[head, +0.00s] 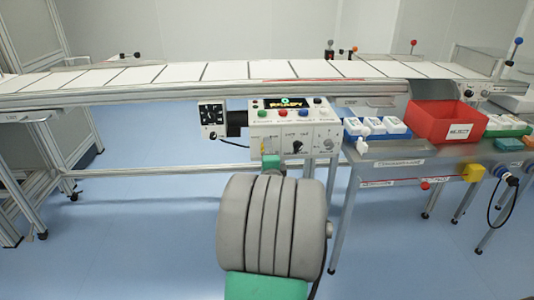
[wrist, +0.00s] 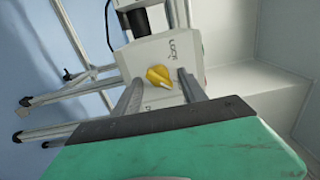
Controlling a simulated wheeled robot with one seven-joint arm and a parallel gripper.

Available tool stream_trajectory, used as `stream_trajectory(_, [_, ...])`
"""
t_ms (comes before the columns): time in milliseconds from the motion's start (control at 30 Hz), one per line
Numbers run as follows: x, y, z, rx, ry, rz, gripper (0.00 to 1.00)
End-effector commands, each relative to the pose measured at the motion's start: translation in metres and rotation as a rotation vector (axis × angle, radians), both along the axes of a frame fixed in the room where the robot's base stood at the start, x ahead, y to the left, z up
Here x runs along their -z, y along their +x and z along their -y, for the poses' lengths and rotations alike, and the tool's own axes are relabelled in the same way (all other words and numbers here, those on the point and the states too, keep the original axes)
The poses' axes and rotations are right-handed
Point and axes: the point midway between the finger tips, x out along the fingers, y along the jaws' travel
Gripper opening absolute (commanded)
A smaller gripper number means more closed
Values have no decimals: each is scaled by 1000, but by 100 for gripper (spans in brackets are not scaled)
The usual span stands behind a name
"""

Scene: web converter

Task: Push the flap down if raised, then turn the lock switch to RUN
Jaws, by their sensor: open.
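A yellow lock switch knob (wrist: 158,76) sits on the face of a pale box in the wrist view, with dark lettering beside it that I cannot read for sure. My gripper (wrist: 160,80) is open, with one grey finger to each side of the knob in the picture. I cannot tell whether either finger touches it. In the head view my arm stands in front of the control panel (head: 265,134), and its green end covers part of the lower front. The knob is not clear there. I cannot make out a raised flap in either view.
The panel has coloured buttons and a lit display (head: 284,102). A conveyor (head: 200,75) runs behind it. A side table to the right holds a red bin (head: 445,122) and blue trays (head: 375,128). Pale floor (head: 120,220) at the left is clear.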

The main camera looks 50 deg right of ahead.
Motion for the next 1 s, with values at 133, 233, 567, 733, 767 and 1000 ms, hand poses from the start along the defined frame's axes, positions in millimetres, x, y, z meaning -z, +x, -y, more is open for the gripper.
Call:
stream_trajectory(133, [-1, -3, -3, 1, -1, 1, 50])
stream_trajectory(233, [-2, -13, -13, 2, 0, 0, 50])
stream_trajectory(567, [-1, -51, -56, 2, 0, 1, 50])
stream_trajectory(733, [0, -52, -59, 0, -1, -1, 50])
stream_trajectory(767, [0, -52, -59, 0, -1, -1, 50])
stream_trajectory(1000, [-3, -49, -61, -9, -2, -11, 50])
